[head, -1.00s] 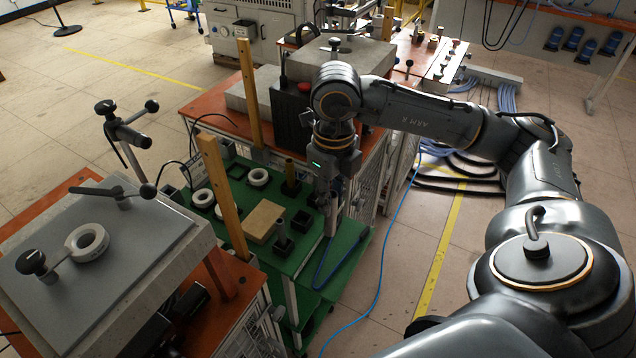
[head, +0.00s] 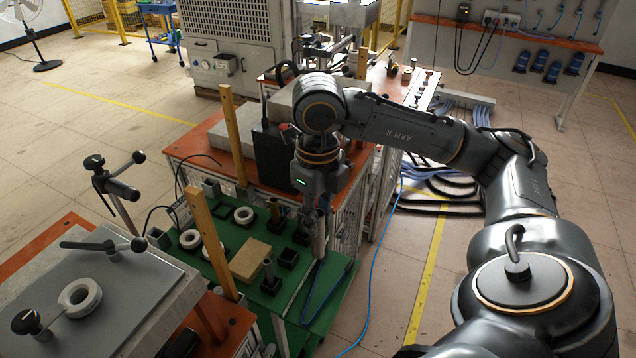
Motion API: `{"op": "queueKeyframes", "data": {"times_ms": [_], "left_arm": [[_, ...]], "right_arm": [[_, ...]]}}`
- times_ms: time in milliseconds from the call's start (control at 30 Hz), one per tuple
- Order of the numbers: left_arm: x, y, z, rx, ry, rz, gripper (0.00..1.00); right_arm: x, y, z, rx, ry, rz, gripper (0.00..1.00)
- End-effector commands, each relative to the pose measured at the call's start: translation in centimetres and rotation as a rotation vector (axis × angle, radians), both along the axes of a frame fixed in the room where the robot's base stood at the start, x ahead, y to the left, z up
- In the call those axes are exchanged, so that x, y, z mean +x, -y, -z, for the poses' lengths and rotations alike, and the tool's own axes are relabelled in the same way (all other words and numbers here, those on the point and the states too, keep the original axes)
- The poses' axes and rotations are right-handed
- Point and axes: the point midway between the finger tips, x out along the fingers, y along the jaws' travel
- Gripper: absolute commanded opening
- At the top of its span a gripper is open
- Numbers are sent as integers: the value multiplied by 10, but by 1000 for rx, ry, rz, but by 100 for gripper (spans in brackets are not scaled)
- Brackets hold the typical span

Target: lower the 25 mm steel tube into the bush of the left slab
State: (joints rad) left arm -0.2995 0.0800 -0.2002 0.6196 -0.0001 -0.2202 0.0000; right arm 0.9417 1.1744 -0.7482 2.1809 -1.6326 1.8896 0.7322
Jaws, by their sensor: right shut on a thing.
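The left slab (head: 130,275) is a grey plate on a bench at the lower left. Its bush (head: 98,290) is a pale ring lying on the plate, with an open hole. My right gripper (head: 317,212) points down over the right side of the green tray, far to the right of the slab. It is shut on a grey steel tube (head: 319,243), which hangs roughly upright below the fingers. The fingers are partly hidden by dark parts, and the tube's lower end is hard to make out. My left gripper is not in view.
A blue hose lies on the floor.

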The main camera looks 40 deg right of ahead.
Motion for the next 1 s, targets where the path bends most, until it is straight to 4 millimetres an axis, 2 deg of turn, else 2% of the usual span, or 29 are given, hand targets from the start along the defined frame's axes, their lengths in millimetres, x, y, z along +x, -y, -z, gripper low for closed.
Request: {"op": "queueKeyframes", "data": {"times_ms": [100, 400, 567, 767, 1000], "left_arm": [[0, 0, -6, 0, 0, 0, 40], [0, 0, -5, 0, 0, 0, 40], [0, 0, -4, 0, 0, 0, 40], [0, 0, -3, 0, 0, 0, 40], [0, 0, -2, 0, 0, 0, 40]], "right_arm": [[0, 0, -8, 0, 1, 0, 0], [0, 0, -7, 1, 0, -6, 0], [1, -5, -4, 2, 0, -127, 0], [1, -23, 8, 6, -3, -547, 0], [1, -47, 22, 8, -2, -1159, 0]]}}
